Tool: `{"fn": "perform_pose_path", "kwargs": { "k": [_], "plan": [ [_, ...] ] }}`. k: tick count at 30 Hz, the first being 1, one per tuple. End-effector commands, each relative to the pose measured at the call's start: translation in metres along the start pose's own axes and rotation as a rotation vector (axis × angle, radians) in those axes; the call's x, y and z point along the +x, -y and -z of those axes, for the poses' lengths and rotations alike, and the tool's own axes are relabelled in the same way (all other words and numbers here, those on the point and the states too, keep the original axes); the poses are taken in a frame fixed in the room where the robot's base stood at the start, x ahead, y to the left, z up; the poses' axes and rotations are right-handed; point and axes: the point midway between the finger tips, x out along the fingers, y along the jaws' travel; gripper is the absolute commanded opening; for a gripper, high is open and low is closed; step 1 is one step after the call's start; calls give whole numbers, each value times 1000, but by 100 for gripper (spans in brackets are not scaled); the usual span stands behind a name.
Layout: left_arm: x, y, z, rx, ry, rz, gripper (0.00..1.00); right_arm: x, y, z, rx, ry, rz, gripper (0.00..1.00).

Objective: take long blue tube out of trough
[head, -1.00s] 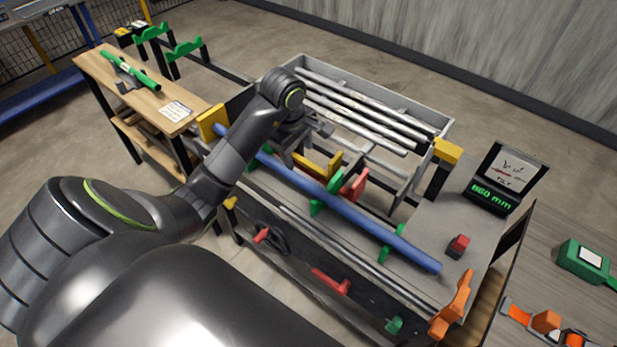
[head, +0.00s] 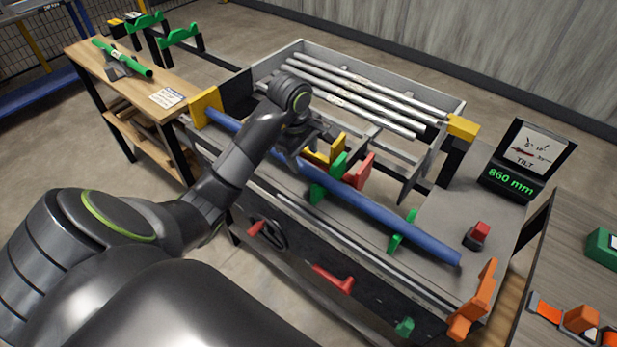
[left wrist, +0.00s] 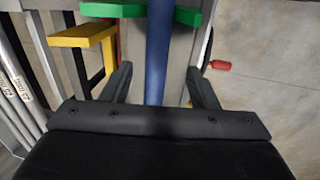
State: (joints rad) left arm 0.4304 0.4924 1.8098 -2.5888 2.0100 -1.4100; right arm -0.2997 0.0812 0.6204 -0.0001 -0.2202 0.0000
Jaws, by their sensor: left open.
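The long blue tube (head: 372,208) lies lengthwise in the trough of the grey machine bench (head: 455,205), beside green supports (head: 400,232). My left gripper (head: 292,158) is over the tube, left of the yellow (head: 322,155) and red (head: 360,172) blocks. In the left wrist view the open fingers (left wrist: 160,78) stand on either side of the tube (left wrist: 157,45). I cannot tell whether they touch it. The arm hides part of the tube in the head view. My right gripper is not in view.
Several pale tubes (head: 355,100) lie in a rack behind the trough. An orange stop (head: 475,300), a red button (head: 478,234) and a display reading 860 mm (head: 512,182) are at the right. A wooden table (head: 135,85) at the left holds a green tube (head: 122,58).

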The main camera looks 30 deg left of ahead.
Motion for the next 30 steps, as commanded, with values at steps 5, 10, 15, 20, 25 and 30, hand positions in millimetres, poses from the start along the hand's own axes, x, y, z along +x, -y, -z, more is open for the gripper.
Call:
{"fn": "perform_pose_path", "kwargs": {
  "k": [5,10,15,20,25,30],
  "plan": [
    [6,0,0,0,0,0,54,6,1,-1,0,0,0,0],
    [18,-1,2,0,-1,-1,54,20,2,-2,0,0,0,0],
    [40,-3,5,-1,0,2,54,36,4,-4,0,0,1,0],
    [53,-4,4,-1,0,1,54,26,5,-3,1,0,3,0],
    [54,-4,4,0,-1,0,54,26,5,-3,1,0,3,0],
    [54,-4,5,0,-1,0,36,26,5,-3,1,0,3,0]
  ]
}}
